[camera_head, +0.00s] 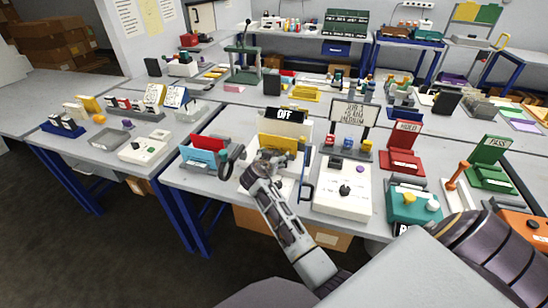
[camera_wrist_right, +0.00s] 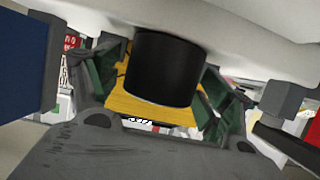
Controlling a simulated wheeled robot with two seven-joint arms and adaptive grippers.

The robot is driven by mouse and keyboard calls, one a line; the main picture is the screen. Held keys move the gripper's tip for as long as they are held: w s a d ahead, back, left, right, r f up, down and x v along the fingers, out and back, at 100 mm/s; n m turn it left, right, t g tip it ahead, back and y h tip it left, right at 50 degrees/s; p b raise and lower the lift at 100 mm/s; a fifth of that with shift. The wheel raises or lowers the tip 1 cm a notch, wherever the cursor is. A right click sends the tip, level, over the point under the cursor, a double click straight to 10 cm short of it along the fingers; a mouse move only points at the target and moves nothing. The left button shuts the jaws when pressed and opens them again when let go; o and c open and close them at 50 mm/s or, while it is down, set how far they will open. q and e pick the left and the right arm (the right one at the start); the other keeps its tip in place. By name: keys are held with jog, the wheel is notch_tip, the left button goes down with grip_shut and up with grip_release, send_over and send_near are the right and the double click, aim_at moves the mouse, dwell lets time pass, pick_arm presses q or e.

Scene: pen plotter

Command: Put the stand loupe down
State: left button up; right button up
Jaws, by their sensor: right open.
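My right gripper (camera_head: 267,160) is over the middle of the near bench, in front of an upright yellow panel. In the right wrist view, its green-padded fingers (camera_wrist_right: 162,90) stand open on either side of a black cylinder (camera_wrist_right: 168,68), which appears to be the stand loupe. I cannot tell whether either finger touches the cylinder. The cylinder's upper end is cut off by a pale shape at the top of the view. In the head view the gripper hides the cylinder, so its base and what it rests on do not show. My left gripper is not in view.
The yellow panel (camera_head: 284,138) has an "OFF" sign above it. A red and blue file holder (camera_head: 203,152) is to the left, with a dark ring-shaped tool (camera_head: 231,160) beside it. A white control box (camera_head: 343,191) is close on the right, and a teal box (camera_head: 414,203) beyond it.

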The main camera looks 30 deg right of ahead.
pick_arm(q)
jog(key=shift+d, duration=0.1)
pick_arm(e)
jog(key=shift+r, duration=0.1)
jog(key=shift+a+r, duration=0.1)
jog(key=shift+s+a+r+p, duration=0.1)
jog(key=shift+s+a+p, duration=0.2)
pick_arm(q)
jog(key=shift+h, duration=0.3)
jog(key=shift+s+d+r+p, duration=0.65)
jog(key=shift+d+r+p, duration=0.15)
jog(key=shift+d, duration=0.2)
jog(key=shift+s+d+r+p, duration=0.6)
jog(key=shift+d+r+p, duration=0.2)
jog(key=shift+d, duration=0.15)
pick_arm(e)
jog(key=v, duration=1.1)
